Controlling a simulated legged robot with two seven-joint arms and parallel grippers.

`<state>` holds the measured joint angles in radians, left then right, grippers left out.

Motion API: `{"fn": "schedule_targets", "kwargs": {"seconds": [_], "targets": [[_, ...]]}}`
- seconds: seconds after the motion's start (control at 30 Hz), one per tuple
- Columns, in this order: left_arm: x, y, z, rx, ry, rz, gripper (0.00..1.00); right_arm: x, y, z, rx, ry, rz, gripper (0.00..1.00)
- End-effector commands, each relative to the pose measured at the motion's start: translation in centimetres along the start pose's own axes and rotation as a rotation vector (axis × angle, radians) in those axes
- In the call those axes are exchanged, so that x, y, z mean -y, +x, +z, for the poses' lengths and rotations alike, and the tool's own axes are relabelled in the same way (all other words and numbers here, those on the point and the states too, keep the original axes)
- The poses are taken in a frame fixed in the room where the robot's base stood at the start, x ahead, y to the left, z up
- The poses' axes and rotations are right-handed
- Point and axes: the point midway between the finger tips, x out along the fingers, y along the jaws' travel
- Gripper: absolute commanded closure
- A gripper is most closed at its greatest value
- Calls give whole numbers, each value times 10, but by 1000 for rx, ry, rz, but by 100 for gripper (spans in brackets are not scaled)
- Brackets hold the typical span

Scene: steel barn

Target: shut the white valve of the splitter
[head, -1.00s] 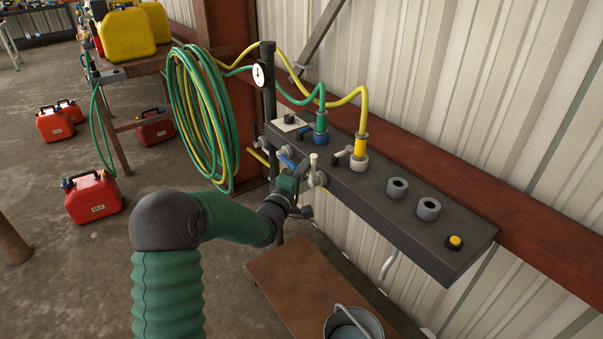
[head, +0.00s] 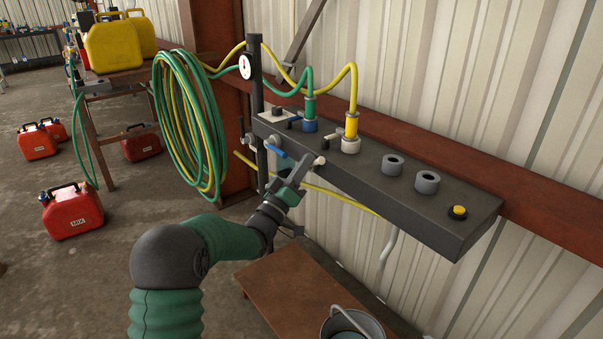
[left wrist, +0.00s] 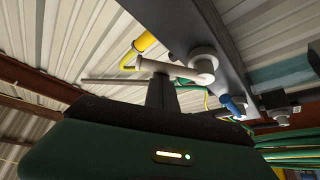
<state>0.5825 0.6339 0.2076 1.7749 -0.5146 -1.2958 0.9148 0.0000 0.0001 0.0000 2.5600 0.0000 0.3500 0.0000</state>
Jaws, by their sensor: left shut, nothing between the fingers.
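The splitter (head: 390,195) is a long dark block fixed along the wall. Its white valve (left wrist: 203,62) is on the underside or front face in the left wrist view, with a white lever (left wrist: 160,67) reaching left from a round pivot. In the head view only a pale end of the white valve (head: 320,160) shows past my fingers. My left gripper (head: 308,164) is shut and empty, its fingertips (left wrist: 160,85) right at the lever; I cannot tell whether they touch. The blue-handled valve (head: 276,150) is just left of it. My right gripper is out of view.
Green and yellow hoses (head: 190,125) hang coiled at the left, and hoses join fittings on the splitter's top. A gauge (head: 245,66) stands on a post. Below are a brown table (head: 285,290) and a bucket (head: 350,325). Red cans (head: 72,210) stand on the floor.

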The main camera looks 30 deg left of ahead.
Motion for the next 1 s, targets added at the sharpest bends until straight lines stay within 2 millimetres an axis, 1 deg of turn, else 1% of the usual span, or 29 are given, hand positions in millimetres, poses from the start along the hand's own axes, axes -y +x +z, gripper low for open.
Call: {"fn": "schedule_targets", "kwargs": {"seconds": [0.03,0.2,0.4,0.7,1.0], "targets": [[4,-5,8,0,39,23,100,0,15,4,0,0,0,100],[3,-10,17,0,177,106,100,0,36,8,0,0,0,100],[4,-14,25,1,326,193,100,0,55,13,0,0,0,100],[6,-19,32,0,484,286,100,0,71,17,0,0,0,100],[7,-20,35,2,549,324,100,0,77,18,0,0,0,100]]}}
